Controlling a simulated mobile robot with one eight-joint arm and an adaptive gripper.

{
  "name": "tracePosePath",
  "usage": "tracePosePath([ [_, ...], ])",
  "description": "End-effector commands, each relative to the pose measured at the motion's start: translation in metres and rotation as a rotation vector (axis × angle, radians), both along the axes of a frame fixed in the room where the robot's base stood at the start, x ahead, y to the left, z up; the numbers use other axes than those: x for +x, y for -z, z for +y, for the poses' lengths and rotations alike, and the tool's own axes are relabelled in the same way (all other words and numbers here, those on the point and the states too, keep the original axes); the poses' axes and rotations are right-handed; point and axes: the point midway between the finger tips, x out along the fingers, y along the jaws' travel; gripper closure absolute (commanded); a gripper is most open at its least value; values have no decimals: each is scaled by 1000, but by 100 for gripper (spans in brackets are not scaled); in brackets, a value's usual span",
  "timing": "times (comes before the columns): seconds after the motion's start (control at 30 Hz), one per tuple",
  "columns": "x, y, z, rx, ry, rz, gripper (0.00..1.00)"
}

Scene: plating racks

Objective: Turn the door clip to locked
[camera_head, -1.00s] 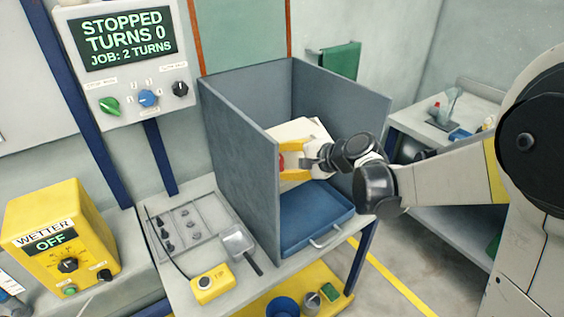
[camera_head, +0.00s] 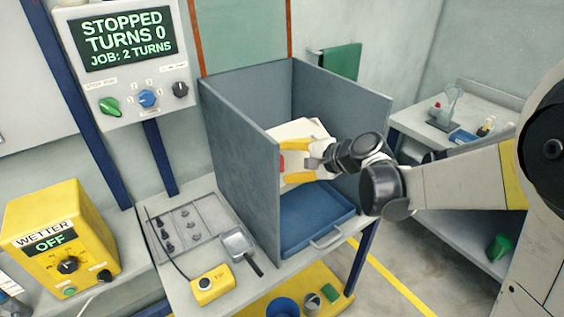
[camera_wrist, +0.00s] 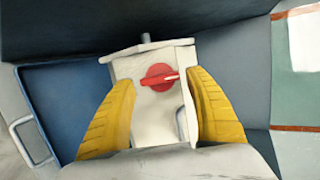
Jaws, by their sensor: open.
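In the head view only a bit of the red knob (camera_head: 281,164) shows past my fingers, and much of the box (camera_head: 297,129) is hidden. My gripper (camera_wrist: 161,84) is open, its two yellow fingers apart on the left and right of the knob. A gap shows between each finger and the knob. My gripper (camera_head: 292,163) reaches into the grey booth in the head view.
Grey booth walls (camera_head: 236,150) stand close around the box. A blue tray (camera_head: 315,215) with a handle lies below my gripper. A control panel (camera_head: 135,60) reads STOPPED, TURNS 0. A yellow wetter unit (camera_head: 65,240) reads OFF. A scoop (camera_head: 238,245) and yellow pendant (camera_head: 213,285) lie left.

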Motion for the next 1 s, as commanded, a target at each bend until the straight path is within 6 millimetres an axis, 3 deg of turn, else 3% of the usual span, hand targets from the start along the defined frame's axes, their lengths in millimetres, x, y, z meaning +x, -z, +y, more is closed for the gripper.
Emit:
tracePosePath([
  [0.43,-50,-45,-62,0,3,1,37],
  [1.0,-66,-51,-70,-40,-9,-6,37],
])
